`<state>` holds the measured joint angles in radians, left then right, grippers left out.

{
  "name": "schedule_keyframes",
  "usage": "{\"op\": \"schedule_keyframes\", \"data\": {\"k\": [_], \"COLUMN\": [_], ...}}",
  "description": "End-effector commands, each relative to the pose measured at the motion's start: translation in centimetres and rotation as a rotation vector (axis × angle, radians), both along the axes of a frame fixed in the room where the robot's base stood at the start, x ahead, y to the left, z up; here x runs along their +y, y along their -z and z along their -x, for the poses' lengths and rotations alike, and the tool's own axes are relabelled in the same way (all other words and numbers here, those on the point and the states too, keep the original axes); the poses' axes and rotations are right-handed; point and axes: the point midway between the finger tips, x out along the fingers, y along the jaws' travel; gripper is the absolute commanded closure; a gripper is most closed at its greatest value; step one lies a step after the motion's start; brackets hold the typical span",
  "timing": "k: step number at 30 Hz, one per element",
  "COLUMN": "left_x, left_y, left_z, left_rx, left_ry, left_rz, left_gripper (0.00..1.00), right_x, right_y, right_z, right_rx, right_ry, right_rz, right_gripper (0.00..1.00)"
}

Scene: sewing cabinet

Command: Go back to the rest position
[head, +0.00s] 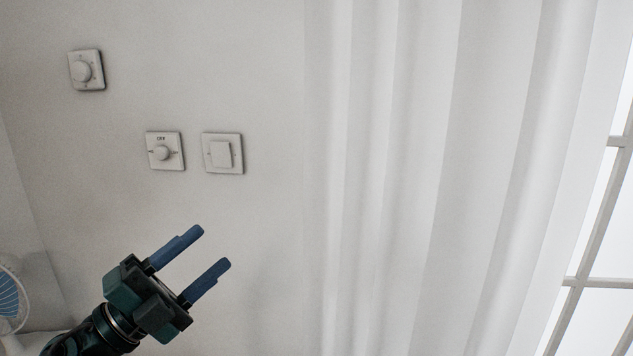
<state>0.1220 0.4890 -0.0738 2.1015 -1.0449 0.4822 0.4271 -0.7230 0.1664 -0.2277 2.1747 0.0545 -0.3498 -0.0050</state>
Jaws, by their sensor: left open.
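My left gripper (215,248) is in the lower left of the head view. Its two blue fingers are apart, with nothing between them. They point up and to the right, and the gripper shows below the wall switches. My right gripper is not in the head view.
A wall carries a dial (84,71) at the upper left, a second dial (164,152) and a rocker switch (222,153). A white curtain (420,180) hangs at the right beside a window (600,240). A fan (10,298) stands at the lower left edge.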

Motion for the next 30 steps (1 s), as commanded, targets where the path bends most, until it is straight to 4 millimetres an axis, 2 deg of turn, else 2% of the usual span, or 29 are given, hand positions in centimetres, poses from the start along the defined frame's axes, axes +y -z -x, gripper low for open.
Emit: {"op": "schedule_keyframes", "data": {"k": [1,2,4,7,9,12,15,18,21,30], "left_x": [0.4,0.9,1.8,2.4,2.2,1.3,0.1,-1.0,-1.6,-1.7], "left_y": [1.8,3.2,7.5,14.9,19.7,25.4,29.1,31.3,32.3,32.5], "left_z": [-0.1,-0.2,-0.1,1.7,3.9,7.9,11.6,14.4,15.8,16.1], "left_rx": [0.136,0.216,0.420,0.738,0.943,1.199,1.394,1.523,1.587,1.599], "left_ry": [-0.031,-0.059,-0.138,-0.269,-0.348,-0.436,-0.492,-0.522,-0.534,-0.535], "left_rz": [0.147,0.227,0.399,0.590,0.678,0.759,0.803,0.827,0.835,0.837], "left_gripper": [0.51,0.51,0.51,0.51,0.51,0.51,0.51,0.51,0.51,0.51], "right_x": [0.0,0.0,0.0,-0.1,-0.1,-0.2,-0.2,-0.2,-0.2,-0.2], "right_y": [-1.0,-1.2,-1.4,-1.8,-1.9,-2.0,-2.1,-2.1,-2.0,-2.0], "right_z": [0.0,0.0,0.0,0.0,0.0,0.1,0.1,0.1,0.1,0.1], "right_rx": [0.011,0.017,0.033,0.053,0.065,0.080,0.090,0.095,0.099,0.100], "right_ry": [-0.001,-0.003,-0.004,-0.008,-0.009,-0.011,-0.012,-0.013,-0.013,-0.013], "right_rz": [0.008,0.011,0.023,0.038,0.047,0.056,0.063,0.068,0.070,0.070], "right_gripper": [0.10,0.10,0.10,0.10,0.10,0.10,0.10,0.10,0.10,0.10]}}
